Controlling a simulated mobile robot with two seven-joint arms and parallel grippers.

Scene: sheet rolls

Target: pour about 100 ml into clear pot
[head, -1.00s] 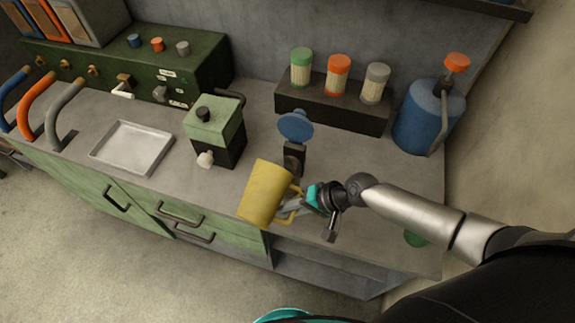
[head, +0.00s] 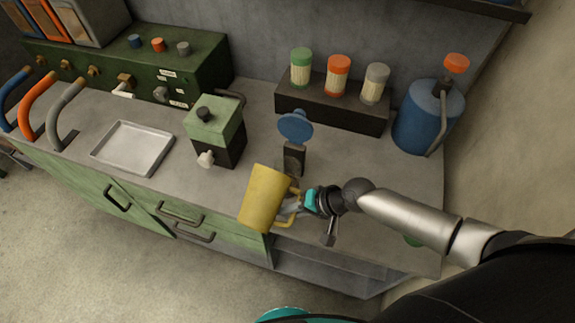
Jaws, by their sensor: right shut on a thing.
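A yellow pitcher (head: 265,198) is held by its handle in my right gripper (head: 294,208), near the counter's front edge. The gripper is shut on the handle. The pitcher is tilted a little, and its inside and any liquid do not show. No clear pot can be made out in the head view; the pitcher and arm cover part of the counter. My left gripper is not in view.
Behind the pitcher stands a blue round-topped device (head: 295,128). A green and black box (head: 216,130) and a metal tray (head: 132,147) are to the left. A rack (head: 331,107) with several capped jars and a blue canister (head: 428,118) are behind.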

